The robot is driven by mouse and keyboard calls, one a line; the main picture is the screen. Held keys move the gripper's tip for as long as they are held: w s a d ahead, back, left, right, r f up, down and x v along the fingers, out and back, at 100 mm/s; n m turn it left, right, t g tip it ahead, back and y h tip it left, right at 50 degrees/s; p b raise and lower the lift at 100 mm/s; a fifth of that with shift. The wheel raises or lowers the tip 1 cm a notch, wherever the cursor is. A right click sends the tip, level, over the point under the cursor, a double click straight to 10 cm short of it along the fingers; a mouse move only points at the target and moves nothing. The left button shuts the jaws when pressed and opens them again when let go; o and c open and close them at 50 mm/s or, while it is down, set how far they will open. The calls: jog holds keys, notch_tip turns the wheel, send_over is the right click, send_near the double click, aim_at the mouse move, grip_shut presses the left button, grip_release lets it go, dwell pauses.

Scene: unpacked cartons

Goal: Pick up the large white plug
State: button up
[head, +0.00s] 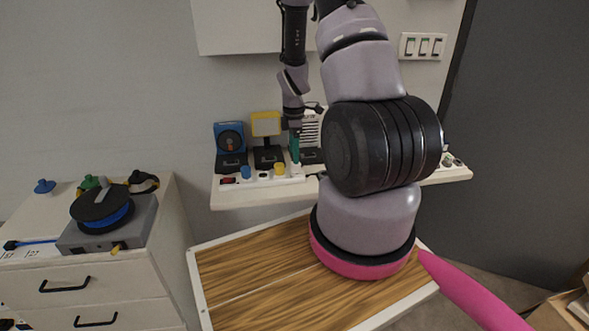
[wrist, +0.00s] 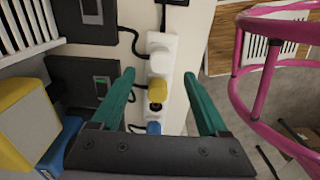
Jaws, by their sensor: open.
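The large white plug (wrist: 161,58) is in the power strip, beyond the yellow plug (wrist: 157,89) in the wrist view. In the head view the white plug (head: 296,171) is at the strip's right part, just below my fingers. My gripper (head: 294,158) has green fingers pointing down. In the wrist view my gripper (wrist: 160,73) is open, with one finger on each side of the strip and nothing held. The fingertips look near the white plug; I cannot tell whether they touch it. The power strip (head: 262,179) lies on the shelf.
A blue plug (head: 246,171) is on the strip left of the yellow one. Black devices with blue (head: 229,136) and yellow (head: 266,124) parts stand behind the strip. Black cords run beside it. The shelf (head: 235,199) ends just in front. A cabinet (head: 90,280) stands left.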

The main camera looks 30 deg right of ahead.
aim_at(296, 168)
jog(key=f, duration=0.5)
jog(key=shift+s+d+f, duration=0.1)
jog(key=shift+d+f, duration=0.05)
jog(key=shift+d, duration=0.1)
grip_shut()
